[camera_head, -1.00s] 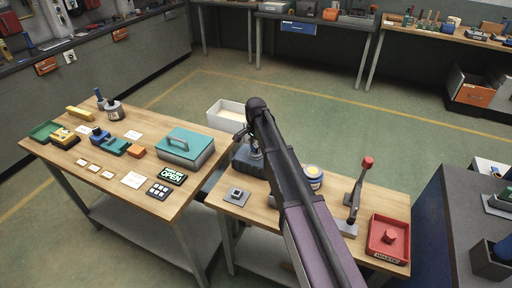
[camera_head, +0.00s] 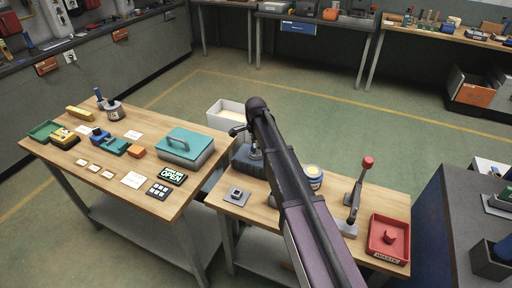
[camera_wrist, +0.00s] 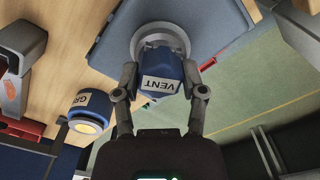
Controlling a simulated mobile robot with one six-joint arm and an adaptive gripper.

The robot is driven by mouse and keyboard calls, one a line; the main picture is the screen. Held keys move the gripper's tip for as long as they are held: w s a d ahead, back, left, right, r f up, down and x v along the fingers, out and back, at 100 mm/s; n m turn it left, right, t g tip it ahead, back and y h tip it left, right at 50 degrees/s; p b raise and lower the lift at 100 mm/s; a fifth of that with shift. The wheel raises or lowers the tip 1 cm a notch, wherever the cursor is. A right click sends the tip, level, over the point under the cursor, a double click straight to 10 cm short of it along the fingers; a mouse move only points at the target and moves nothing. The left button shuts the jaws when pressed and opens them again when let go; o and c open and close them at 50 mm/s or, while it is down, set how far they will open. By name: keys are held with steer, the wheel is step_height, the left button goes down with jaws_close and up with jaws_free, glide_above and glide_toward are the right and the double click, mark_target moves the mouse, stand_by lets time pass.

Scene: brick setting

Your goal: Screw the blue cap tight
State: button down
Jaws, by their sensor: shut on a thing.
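In the wrist view the blue cap (camera_wrist: 158,68), labelled "VENT", sits on a pale round collar (camera_wrist: 140,33) on a blue-grey block (camera_wrist: 205,22). My gripper (camera_wrist: 160,80) has one finger on each side of the cap and is shut on it. How far the cap is screwed down cannot be told. In the head view the blue-grey block (camera_head: 242,160) shows beside my arm, which hides the cap and most of my gripper.
A blue-and-pale jar (camera_head: 313,175) stands right of my arm; its label reads "GR..." in the wrist view (camera_wrist: 88,100). A red-knobbed lever (camera_head: 356,195) and red waste tray (camera_head: 374,241) stand further right. A teal-lidded box (camera_head: 186,145) is on the left table.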

steer(key=shift+m, duration=1.3)
steer(key=m, duration=0.4)
steer(key=shift+m, duration=0.3)
steer(key=shift+c, duration=0.4)
jaws_free()
steer(key=shift+o, duration=0.4)
steer(key=shift+r, duration=0.15)
steer(key=shift+r+p, duration=2.9)
steer(key=shift+p, duration=0.15)
